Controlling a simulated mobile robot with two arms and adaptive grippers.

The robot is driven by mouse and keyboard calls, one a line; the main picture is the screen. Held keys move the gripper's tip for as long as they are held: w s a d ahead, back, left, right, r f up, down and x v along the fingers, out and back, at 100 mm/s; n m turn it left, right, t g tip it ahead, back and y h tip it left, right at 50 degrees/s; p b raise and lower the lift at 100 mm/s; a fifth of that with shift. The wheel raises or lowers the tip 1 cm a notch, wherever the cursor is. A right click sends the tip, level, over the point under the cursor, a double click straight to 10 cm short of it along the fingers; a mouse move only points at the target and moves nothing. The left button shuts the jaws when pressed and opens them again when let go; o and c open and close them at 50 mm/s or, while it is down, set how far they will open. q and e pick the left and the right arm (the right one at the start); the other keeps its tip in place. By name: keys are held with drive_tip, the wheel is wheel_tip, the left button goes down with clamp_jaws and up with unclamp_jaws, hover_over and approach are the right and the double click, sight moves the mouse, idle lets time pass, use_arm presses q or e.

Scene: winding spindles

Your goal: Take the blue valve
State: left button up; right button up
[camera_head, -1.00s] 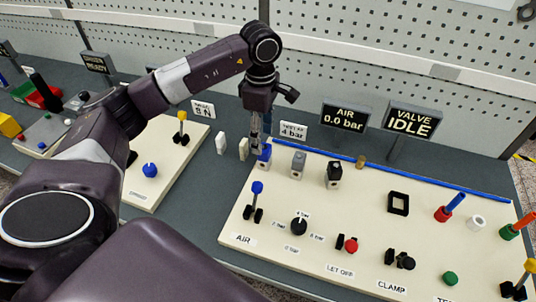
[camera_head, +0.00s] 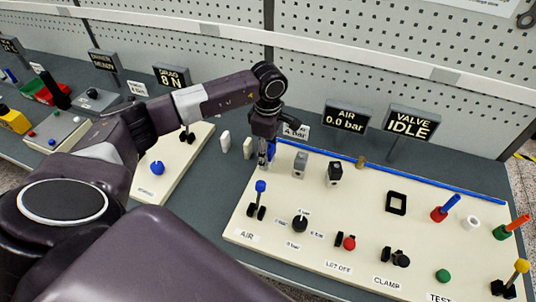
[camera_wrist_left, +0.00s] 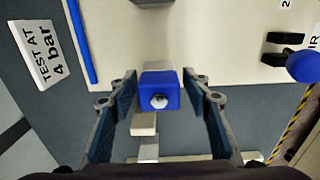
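The blue valve (camera_wrist_left: 160,88) is a small blue block with a pale round fitting on its near face. In the left wrist view it sits between the two fingers of my left gripper (camera_wrist_left: 160,100), with a gap on each side. In the head view my left gripper (camera_head: 265,157) points down at the back left corner of the cream board (camera_head: 320,190), and its fingers mostly hide the blue valve (camera_head: 272,151). The left gripper is open around the valve. My right gripper is not in view.
A grey valve (camera_head: 300,163) and a black valve (camera_head: 334,173) stand to the right. A blue strip (camera_head: 400,178) runs along the board's back edge. The AIR lever (camera_head: 260,187) stands in front. Two pale blocks (camera_head: 247,147) stand to the left.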

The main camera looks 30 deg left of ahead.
use_arm(q)
drive_tip(key=c, duration=1)
drive_tip(key=shift+r, duration=0.15)
drive_tip(key=shift+c, duration=0.2)
